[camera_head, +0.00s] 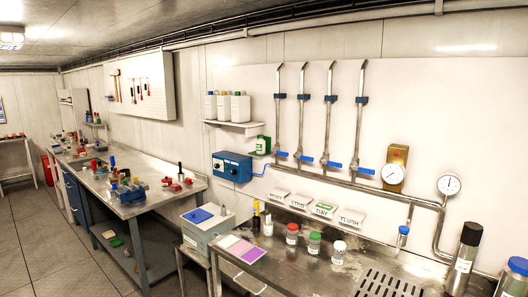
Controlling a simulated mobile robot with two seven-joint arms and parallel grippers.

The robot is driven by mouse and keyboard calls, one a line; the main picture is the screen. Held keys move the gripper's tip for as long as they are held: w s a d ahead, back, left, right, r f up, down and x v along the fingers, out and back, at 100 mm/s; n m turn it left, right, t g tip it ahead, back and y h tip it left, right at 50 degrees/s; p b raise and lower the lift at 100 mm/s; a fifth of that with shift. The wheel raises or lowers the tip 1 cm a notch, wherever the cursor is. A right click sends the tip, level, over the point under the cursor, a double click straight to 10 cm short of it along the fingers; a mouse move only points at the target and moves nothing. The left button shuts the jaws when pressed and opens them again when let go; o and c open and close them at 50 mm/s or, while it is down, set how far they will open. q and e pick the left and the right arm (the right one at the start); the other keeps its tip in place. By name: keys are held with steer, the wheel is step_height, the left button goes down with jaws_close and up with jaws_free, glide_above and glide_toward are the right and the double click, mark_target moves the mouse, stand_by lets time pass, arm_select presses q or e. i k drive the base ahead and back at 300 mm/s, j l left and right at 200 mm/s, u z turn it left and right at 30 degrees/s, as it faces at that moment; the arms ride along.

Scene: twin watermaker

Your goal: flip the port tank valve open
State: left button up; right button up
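Four vertical pipes run down the white wall panel to a horizontal manifold pipe (345,183), each with a blue-handled valve near its foot. The leftmost valve (281,153) stands above the leftmost label plate (279,195), whose lettering is too small to read surely. The other valves (306,158), (335,164) and (367,171) stand above plates reading roughly STBD (300,202), DAY (324,209) and FLUSH (351,217). All the blue levers look roughly level, lying across their pipes. Neither of my grippers is in view.
A steel bench (335,262) below holds red-, green- and white-capped jars and a drain grille (390,284). A blue control box (232,166) is left of the valves; gauges (393,173) and (449,185) are right. Floor at left is open.

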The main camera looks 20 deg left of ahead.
mark_target(278, 153)
steer(key=i+j+u, duration=0.3)
steer(key=i+j, duration=0.45)
steer(key=i, duration=0.15)
steer(key=i+j+u, duration=0.1)
steer(key=j+u, duration=0.25)
steer(key=i+j+u, duration=0.3)
steer(key=k+l, duration=0.05)
steer(key=k, duration=0.05)
